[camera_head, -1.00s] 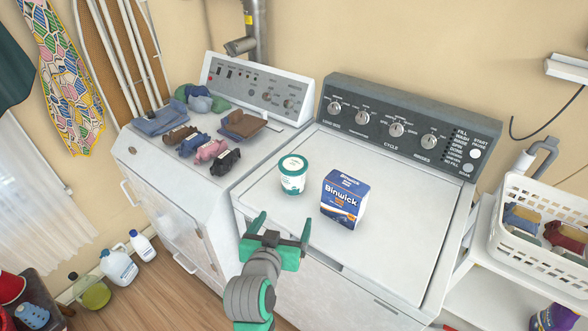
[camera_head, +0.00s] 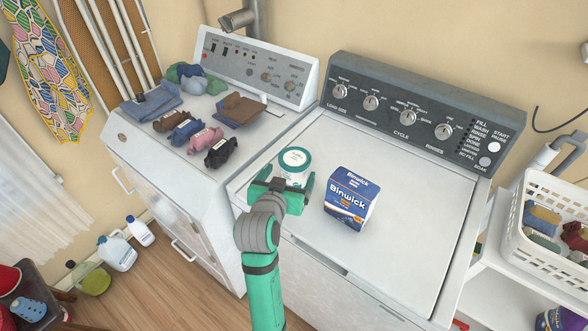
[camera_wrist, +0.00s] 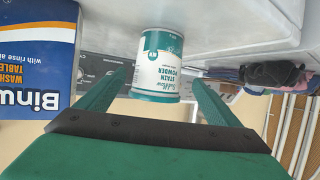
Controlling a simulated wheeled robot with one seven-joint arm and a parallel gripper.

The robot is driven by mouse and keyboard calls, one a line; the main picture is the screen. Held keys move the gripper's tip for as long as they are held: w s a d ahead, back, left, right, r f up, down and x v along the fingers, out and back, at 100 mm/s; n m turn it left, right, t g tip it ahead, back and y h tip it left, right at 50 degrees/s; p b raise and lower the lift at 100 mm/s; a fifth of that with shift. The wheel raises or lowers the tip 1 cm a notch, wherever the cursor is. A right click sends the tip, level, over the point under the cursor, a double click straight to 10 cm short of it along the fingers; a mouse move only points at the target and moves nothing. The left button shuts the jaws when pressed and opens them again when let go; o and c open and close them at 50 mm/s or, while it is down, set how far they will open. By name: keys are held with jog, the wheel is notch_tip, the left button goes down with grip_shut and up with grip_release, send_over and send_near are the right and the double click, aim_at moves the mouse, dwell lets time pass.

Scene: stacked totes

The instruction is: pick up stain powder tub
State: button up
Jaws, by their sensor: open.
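The stain powder tub (camera_head: 295,161) is a small white tub with a green-edged lid. It stands upright on the washer's white lid. The wrist view shows it upside down, with its green "STAIN POWDER" label (camera_wrist: 160,64). My gripper (camera_head: 287,187) is open at the near side of the tub, hiding its lower part in the head view. In the wrist view the tub appears between the fingers of my gripper (camera_wrist: 158,95), near their tips. I cannot tell how far the fingers reach around it.
A blue Binwick box (camera_head: 351,198) stands close to the right of the tub on the washer (camera_head: 400,240). The dryer at left holds folded cloths (camera_head: 152,105) and rolled socks (camera_head: 221,151). A white basket (camera_head: 545,257) stands at right. The washer's lid is otherwise clear.

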jog(key=x, duration=0.4)
jog(key=shift+s+d, duration=0.15)
jog(key=shift+d, duration=0.1)
jog(key=shift+w+d+f, duration=0.1)
jog(key=shift+w+f, duration=0.15)
jog(key=shift+w, duration=0.35)
jog(key=shift+c, duration=0.6)
jog(key=c, duration=1.2)
